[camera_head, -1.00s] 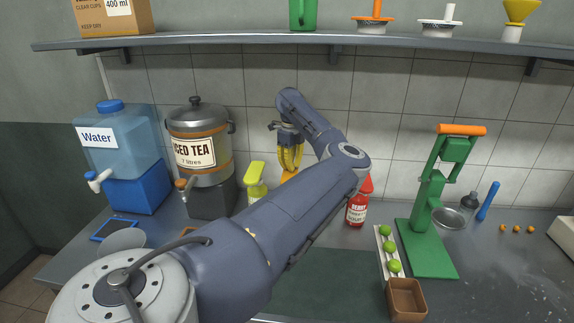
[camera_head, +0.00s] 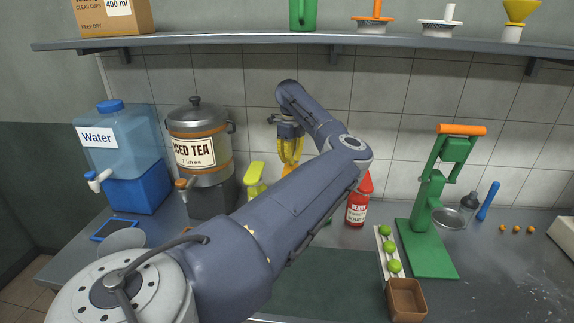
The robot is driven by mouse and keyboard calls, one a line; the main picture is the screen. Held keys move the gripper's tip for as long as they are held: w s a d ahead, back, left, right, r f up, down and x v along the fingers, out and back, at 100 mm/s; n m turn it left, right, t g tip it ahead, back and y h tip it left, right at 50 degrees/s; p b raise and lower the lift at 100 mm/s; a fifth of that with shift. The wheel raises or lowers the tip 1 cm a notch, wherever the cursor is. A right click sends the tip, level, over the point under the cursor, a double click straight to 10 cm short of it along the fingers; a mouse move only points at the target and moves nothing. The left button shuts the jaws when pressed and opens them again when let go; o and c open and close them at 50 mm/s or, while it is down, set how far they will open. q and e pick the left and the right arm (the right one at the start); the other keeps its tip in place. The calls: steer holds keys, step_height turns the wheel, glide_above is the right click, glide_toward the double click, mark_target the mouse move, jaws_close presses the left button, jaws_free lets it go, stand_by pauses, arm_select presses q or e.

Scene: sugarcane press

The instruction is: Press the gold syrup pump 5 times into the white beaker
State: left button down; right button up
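My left gripper (camera_head: 291,152) points down in the middle of the view, with yellow fingers under a dark wrist. Its fingers are seen small and overlapping, so their opening is unclear. My own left arm crosses the foreground and covers the counter below the gripper. A small orange-gold patch shows just under the fingers at the arm's edge, but I cannot tell whether it is the gold syrup pump. I cannot make out the white beaker. My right gripper is not in view.
A yellow-green pump bottle (camera_head: 255,178) stands left of the gripper, and a red berry bottle (camera_head: 357,208) stands right. An iced tea urn (camera_head: 198,152) and water dispenser (camera_head: 118,145) stand at left. A green press (camera_head: 428,210) stands at right. A shelf (camera_head: 270,41) runs above.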

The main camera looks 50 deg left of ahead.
mark_target(290, 170)
arm_select(q)
steer(key=shift+f, duration=0.2)
steer(key=shift+f, duration=1.1)
steer(key=shift+f, duration=0.35)
steer(key=shift+f, duration=1.5)
steer(key=shift+r, duration=3.15)
steer(key=shift+r, duration=0.1)
steer(key=shift+r, duration=2.9)
